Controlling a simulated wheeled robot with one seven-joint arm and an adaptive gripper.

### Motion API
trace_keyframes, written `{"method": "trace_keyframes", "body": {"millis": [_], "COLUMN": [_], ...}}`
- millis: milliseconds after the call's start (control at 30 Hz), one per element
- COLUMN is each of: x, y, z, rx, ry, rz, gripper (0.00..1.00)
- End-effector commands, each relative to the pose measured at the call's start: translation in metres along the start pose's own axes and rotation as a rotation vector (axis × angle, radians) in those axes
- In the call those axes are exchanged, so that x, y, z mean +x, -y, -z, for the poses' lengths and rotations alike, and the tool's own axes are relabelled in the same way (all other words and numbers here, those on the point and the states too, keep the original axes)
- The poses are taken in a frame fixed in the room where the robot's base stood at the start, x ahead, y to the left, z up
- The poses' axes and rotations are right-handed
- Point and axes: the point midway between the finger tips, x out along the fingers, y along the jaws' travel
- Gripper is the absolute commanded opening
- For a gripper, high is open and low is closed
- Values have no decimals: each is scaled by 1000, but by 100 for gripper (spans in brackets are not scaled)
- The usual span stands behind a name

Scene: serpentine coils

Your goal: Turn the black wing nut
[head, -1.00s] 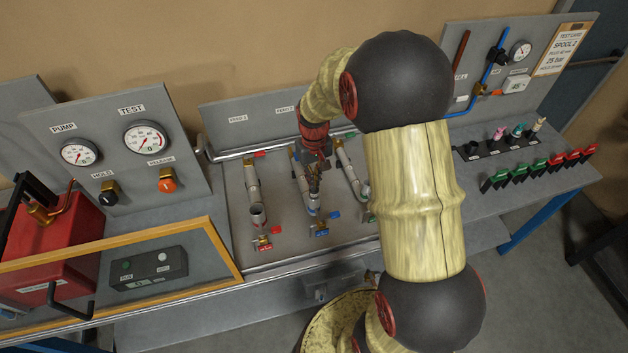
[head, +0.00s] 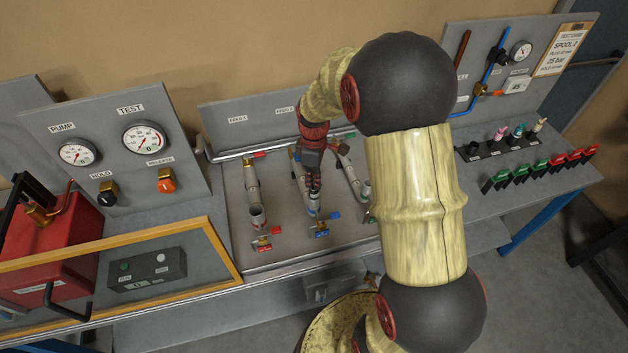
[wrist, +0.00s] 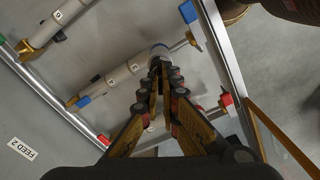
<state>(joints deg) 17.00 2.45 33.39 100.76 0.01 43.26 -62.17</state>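My gripper (head: 314,187) reaches down over the lower end of the middle pipe (wrist: 118,79). In the wrist view my gripper (wrist: 164,76) has its two fingers drawn together, with the tips close to each other. A small dark piece, which looks like the black wing nut (wrist: 162,63), shows at the tips beside the pipe's end. The fingertips hide most of it, so its shape and angle are unclear. In the head view my gripper covers that spot and the nut cannot be made out.
Pipes stand on either side, the left one (head: 252,185) and the right one (head: 350,175). A red handle (head: 262,245) and a blue handle (head: 321,231) lie in front. Gauge panel (head: 128,150) is at left; green and red levers (head: 535,170) are at right.

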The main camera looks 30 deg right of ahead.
Motion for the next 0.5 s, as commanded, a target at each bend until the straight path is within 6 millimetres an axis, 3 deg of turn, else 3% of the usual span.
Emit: {"method": "trace_keyframes", "body": {"millis": [500], "x": [6], "y": [4], "z": [-2], "rx": [-304], "ry": [5], "rz": [13], "gripper": [0]}}
